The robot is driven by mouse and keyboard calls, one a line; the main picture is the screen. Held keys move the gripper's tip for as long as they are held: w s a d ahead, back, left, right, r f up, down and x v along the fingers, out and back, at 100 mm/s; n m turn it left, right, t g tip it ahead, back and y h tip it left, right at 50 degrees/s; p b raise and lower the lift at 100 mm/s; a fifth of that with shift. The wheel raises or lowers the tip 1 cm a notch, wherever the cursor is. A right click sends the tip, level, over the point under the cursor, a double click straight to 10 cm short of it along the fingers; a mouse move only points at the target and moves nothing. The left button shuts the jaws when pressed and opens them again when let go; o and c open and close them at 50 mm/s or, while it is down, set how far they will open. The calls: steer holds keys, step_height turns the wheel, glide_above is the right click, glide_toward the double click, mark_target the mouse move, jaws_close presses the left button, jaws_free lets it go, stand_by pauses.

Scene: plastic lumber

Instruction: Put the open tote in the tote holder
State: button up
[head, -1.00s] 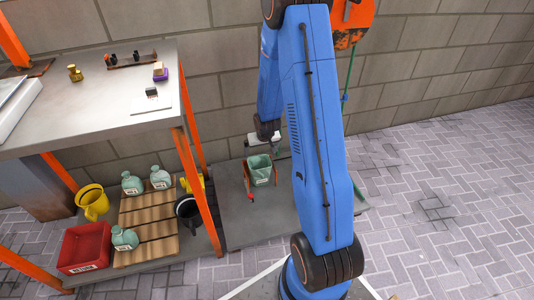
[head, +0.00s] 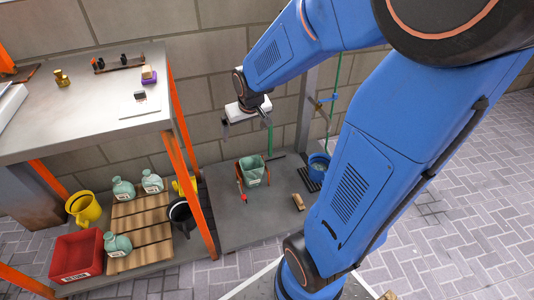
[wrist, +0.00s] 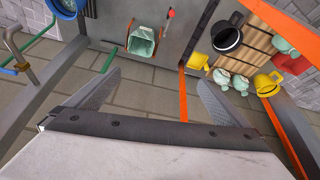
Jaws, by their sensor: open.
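The open tote (head: 251,174) is pale green and stands upright on the low grey platform, its open mouth up. It sits between the orange-brown sides of the tote holder (head: 239,177); its exact seating is too small to tell. The tote (wrist: 142,42) and holder (wrist: 161,31) also show at the top of the wrist view. My gripper (head: 247,126) is open and empty, well above the tote and apart from it. Its two fingers show spread in the wrist view (wrist: 157,78), with nothing between them.
An orange-legged shelf unit (head: 180,150) stands left, with a red crate (head: 77,257), yellow jug (head: 83,207), dark pot (head: 181,214) and several green bottles (head: 152,181). A blue bucket (head: 318,167) and wooden block (head: 299,202) lie right of the tote. A block wall stands behind.

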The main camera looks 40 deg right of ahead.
steer(key=s+a+r, duration=0.2)
steer(key=s+r, duration=0.1)
steer(key=s, duration=0.4)
steer(key=s+a+r+n, duration=0.1)
steer(key=s+a+r, duration=0.1)
steer(key=s, duration=0.5)
steer(key=s+a+r, duration=0.2)
steer(key=s+r, duration=0.3)
steer(key=s, duration=0.3)
steer(key=shift+a+n+y, duration=0.25)
steer(key=shift+n+y, duration=0.05)
steer(key=shift+y, duration=0.1)
steer(key=shift+s+r, duration=0.1)
steer(key=shift+c, duration=0.6)
